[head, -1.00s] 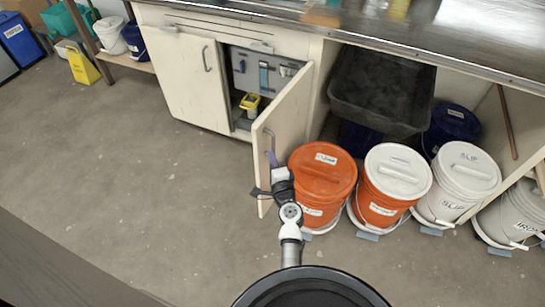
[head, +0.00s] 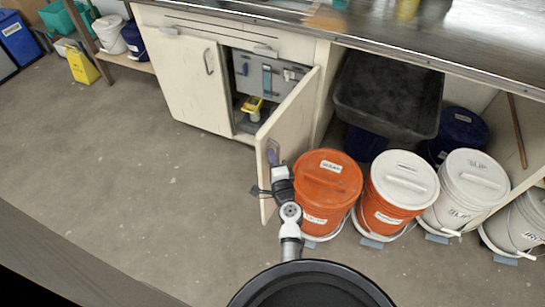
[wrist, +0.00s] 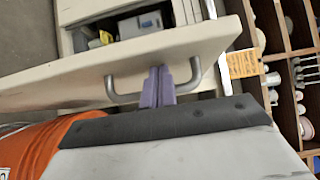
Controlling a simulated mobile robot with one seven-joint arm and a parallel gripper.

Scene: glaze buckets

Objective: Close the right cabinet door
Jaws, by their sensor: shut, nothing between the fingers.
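The right cabinet door (head: 291,125) stands swung open, its outer face toward the orange bucket. The left door (head: 187,80) is closed. In the wrist view the right door (wrist: 150,62) crosses the picture, with its grey bar handle (wrist: 122,98) on the near face. My gripper (wrist: 158,72) is shut and empty, its purple fingertips at the middle of the handle, overlapping the bar's line; I cannot tell whether they touch it. In the head view my gripper (head: 271,157) is at the door's outer face, partly hidden by my wrist. The open cabinet shows a grey panel (head: 268,72) and a yellow item (head: 252,104).
An orange-lidded bucket (head: 327,180) stands close to the right of the door and my wrist. A white-lidded orange bucket (head: 385,215) and white buckets (head: 462,190) stand further right. A black tub (head: 388,95) is under the counter. The floor (head: 130,170) at left is clear.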

